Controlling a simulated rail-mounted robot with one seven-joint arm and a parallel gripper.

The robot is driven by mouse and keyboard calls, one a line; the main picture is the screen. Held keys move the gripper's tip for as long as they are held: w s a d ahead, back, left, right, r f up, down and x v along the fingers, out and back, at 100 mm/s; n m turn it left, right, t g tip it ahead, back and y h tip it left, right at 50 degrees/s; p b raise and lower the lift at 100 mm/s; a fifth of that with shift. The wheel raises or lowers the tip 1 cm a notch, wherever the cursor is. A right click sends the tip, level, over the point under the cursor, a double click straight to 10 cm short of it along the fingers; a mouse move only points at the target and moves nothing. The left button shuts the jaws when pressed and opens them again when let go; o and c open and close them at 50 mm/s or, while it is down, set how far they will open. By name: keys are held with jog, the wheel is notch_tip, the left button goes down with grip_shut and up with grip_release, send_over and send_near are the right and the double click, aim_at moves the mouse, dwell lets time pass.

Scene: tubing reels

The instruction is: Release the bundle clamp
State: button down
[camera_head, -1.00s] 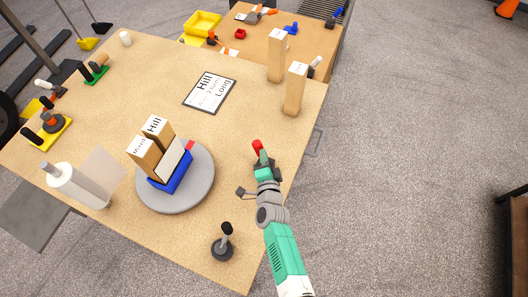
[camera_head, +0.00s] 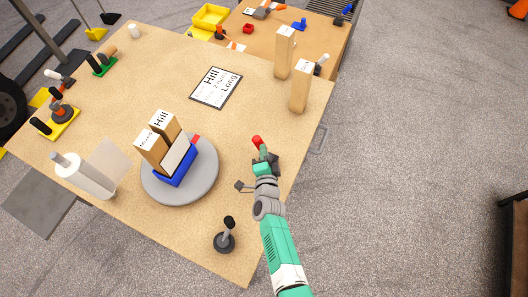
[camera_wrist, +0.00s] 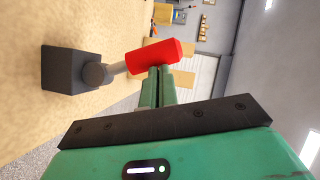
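On the table's right edge, a red handle (camera_head: 257,141) stands on a grey rod. In the wrist view, the red handle (camera_wrist: 155,55) lies across my fingertips and its rod joins a dark block (camera_wrist: 72,70). My green gripper (camera_head: 262,168) is right at this handle. Its two fingers (camera_wrist: 160,72) are together in the wrist view; I cannot tell whether they touch the handle. A blue holder (camera_head: 176,172) on a grey round plate (camera_head: 207,183) carries upright boxes, one labelled Hill (camera_head: 164,124).
A printed card (camera_head: 215,87) lies on the table (camera_head: 120,75). Two tall boxes (camera_head: 300,86) stand at the far right edge. A dark-knobbed lever (camera_head: 225,240) stands at the near edge and a white bottle (camera_head: 83,176) at left.

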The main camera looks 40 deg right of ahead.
jog(key=s+d+r+p+v, duration=0.1)
jog(key=p+v, duration=0.5)
jog(key=v, duration=0.6)
jog(key=shift+s+d+r+p, duration=0.3)
jog(key=shift+s+p, duration=0.05)
jog(key=shift+s, duration=0.05)
